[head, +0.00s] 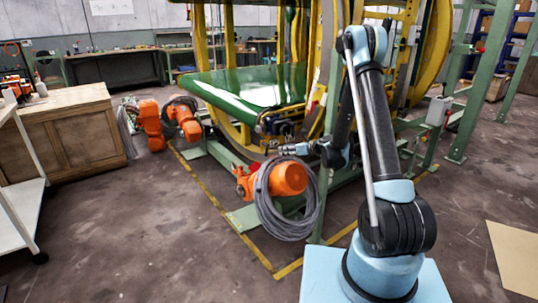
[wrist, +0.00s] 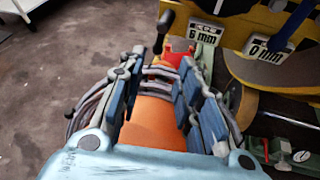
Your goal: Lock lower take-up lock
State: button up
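My gripper (wrist: 168,75) is open in the wrist view, its two blue-padded fingers apart with nothing held between them. An orange motor (wrist: 152,122) shows below and between the fingers. A black-handled lever (wrist: 165,28) stands just beyond the left fingertip, with a red part (wrist: 178,58) near its base. I cannot tell for sure which part is the lower take-up lock. In the head view my gripper (head: 286,149) is small, beside the ring inverter's lower yellow frame.
In the head view, an orange motor (head: 288,178) with a grey cable coil (head: 284,218) sits low, below my gripper. The green table (head: 250,86) of the machine is behind. A green post (head: 481,85) stands at right.

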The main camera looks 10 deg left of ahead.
jog(key=x, duration=1.2)
jog(key=shift+w+a+f, duration=0.2)
jog(key=shift+a, duration=0.1)
grip_shut()
